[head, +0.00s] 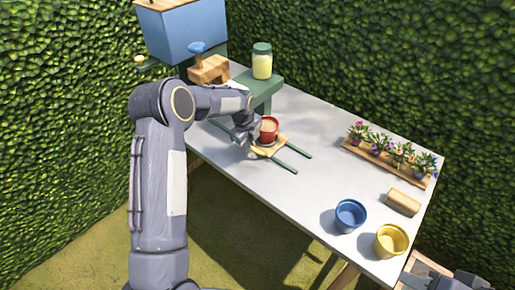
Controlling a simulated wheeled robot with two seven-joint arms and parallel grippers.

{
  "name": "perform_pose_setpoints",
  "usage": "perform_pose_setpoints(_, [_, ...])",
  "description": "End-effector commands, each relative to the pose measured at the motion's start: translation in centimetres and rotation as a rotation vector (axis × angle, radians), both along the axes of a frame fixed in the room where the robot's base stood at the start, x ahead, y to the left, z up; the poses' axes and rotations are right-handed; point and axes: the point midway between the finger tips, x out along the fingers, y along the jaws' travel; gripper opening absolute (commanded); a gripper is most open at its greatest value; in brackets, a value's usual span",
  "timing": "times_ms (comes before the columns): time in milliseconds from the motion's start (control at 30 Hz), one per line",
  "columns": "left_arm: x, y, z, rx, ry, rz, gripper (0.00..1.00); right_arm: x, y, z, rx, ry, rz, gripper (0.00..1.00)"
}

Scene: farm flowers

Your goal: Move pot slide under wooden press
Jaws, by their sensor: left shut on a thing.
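The pot slide (268,150) is a small wooden plate lying between two dark green rails (285,166) on the table. A red pot (269,127) filled with brown soil stands upright on it. My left gripper (254,141) is at the left edge of the slide, shut on it, close beside the pot; the arm hides part of the grip. My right gripper (452,281) shows only partly at the bottom right, away from the slide.
A jar (262,61) stands on the green stand (266,86). A blue box (182,32) is at the back left. The table's middle is clear.

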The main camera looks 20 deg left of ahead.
Motion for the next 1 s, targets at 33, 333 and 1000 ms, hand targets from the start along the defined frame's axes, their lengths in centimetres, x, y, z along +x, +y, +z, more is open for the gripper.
perform_pose_setpoints(33, [0.1,0.0,0.1,0.001,-0.003,-0.001,0.0,0.0,0.0,0.0,0.0,0.0,0.0,0.36])
perform_pose_setpoints(333, [0.0,0.0,0.1,0.0,-0.002,-0.001,0.27,0.0,0.0,0.0,0.0,0.0,0.0,0.36])
perform_pose_setpoints(1000, [-0.7,0.3,4.6,0.001,-0.004,0.0,0.34,0.0,0.0,-1.0,0.0,0.0,0.0,0.36])
